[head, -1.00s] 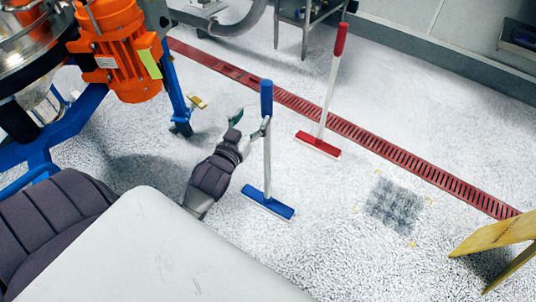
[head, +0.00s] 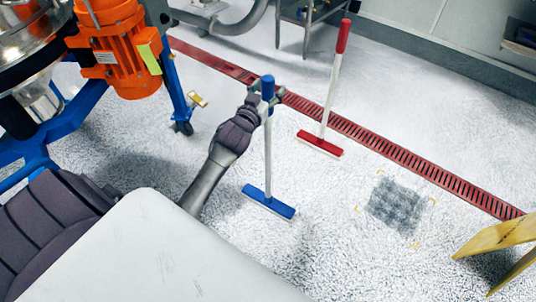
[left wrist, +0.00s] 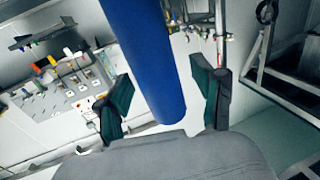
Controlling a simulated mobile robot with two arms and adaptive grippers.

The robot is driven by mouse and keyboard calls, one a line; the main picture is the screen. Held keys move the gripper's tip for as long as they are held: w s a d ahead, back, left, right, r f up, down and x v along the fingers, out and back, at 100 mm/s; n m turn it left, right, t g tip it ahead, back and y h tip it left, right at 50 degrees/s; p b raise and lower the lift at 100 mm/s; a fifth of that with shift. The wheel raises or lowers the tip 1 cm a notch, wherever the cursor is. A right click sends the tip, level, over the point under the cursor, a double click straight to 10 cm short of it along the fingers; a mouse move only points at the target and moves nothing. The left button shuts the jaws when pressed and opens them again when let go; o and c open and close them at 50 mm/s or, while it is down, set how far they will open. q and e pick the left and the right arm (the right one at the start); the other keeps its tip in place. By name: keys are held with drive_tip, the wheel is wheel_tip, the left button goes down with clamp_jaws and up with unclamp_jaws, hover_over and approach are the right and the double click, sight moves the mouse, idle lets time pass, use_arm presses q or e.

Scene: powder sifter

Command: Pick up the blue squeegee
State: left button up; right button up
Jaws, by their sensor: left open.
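The blue squeegee (head: 268,170) stands upright on the floor in the head view, with a blue head at the bottom, a pale shaft and a blue grip at the top. My left gripper (head: 266,93) is at the blue grip, with its fingers on either side. In the left wrist view the blue grip (left wrist: 147,60) runs between the two green-padded fingertips of the gripper (left wrist: 162,98). The fingers are apart, with gaps visible on both sides of the grip. My right gripper is not in view.
A red squeegee (head: 331,90) stands behind and to the right. A red floor drain (head: 400,151) crosses the floor. A machine with an orange motor (head: 113,50) and blue frame stands at left. A yellow sign (head: 497,238) is at lower right. Floor around a dark patch (head: 397,205) is free.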

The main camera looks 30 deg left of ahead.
use_arm(q)
clamp_jaws()
drive_tip(key=shift+r, duration=0.15)
idle(0.4)
drive_tip(key=shift+r, duration=0.15)
